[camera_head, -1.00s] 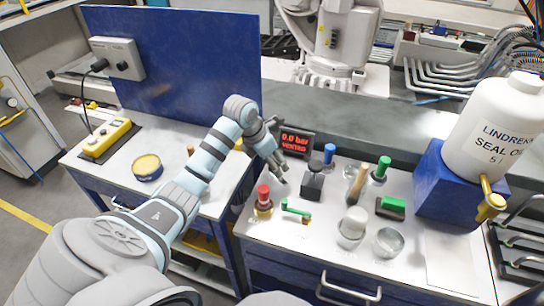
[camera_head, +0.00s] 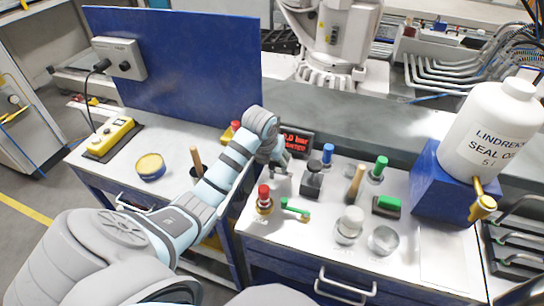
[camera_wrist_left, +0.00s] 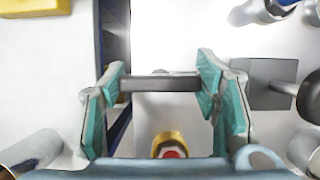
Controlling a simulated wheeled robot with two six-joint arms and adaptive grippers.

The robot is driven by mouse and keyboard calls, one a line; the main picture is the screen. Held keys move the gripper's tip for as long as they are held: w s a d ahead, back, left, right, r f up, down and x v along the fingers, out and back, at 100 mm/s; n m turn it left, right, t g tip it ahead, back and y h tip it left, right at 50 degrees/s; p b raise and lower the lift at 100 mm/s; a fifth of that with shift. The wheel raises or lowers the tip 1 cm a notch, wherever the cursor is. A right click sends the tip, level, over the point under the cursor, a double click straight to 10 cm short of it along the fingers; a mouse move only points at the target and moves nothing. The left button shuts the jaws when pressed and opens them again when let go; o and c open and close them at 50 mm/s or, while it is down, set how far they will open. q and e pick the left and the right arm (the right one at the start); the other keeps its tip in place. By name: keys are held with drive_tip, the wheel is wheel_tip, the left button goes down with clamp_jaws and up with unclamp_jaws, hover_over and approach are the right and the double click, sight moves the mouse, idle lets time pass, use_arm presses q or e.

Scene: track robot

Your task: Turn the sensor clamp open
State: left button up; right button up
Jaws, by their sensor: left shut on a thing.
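My left gripper (camera_head: 280,168) is over the worktop in the head view, just in front of the small display with red digits (camera_head: 298,142). In the left wrist view its two teal-padded fingers (camera_wrist_left: 160,85) are shut on a dark grey bar (camera_wrist_left: 160,83), which lies crosswise between the pads. The bar looks like the sensor clamp's handle; the rest of the clamp is hidden or cannot be told apart. A red-topped brass fitting (camera_head: 264,199) stands nearer me, and it shows below the bar in the wrist view (camera_wrist_left: 170,143). My right gripper is not in view.
A green lever (camera_head: 295,209), a black block with a knob (camera_head: 312,183) and a blue-topped part (camera_head: 328,154) stand close by on the right. A blue panel (camera_head: 180,65) stands behind left.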

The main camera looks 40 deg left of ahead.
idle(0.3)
use_arm(q)
drive_tip(key=o, duration=1.2)
drive_tip(key=shift+c, duration=0.2)
drive_tip(key=v, duration=0.7)
drive_tip(key=shift+r, duration=0.3)
drive_tip(key=shift+s, duration=0.1)
